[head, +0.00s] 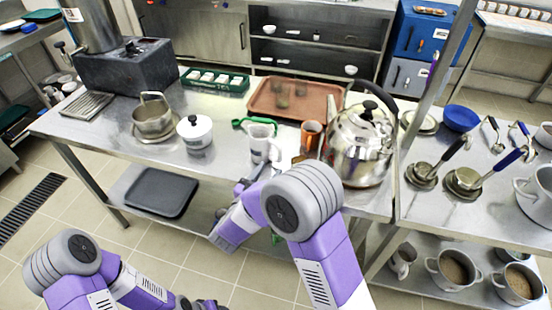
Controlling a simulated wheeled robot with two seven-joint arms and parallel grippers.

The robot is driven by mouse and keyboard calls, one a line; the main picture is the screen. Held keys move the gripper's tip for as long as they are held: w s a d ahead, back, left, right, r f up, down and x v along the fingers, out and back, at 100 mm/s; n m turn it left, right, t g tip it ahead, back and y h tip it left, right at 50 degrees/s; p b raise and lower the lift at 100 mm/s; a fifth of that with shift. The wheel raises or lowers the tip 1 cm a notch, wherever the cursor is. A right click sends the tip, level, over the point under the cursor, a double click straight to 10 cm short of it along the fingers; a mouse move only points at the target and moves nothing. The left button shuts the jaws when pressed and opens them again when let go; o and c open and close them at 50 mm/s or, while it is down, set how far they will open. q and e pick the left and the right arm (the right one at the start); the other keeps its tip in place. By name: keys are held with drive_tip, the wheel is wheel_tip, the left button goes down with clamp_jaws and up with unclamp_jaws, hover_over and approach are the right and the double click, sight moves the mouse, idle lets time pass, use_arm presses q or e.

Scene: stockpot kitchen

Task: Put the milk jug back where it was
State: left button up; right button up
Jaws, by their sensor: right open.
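A pale grey-white jug (261,142), which looks like the milk jug, stands upright near the front edge of the steel table (225,170). My right gripper (253,178) is open, low in front of the jug at the table's front edge. My own right arm hides part of it, and I cannot tell whether it touches the jug. My left arm is at the lower left. Its gripper (202,303) only partly shows at the bottom edge, too cut off to judge its jaws.
A large kettle (359,146) and a copper-coloured mug (311,138) stand right of the jug. A white lidded pot (196,132) and a steel pot (153,117) stand left. Behind are a green item (240,123) and a brown tray (318,99). Bare tabletop lies around the white pot.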

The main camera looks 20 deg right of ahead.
drive_tip(key=shift+p+v, duration=0.3)
drive_tip(key=shift+v, duration=1.95)
drive_tip(key=shift+d, duration=0.1)
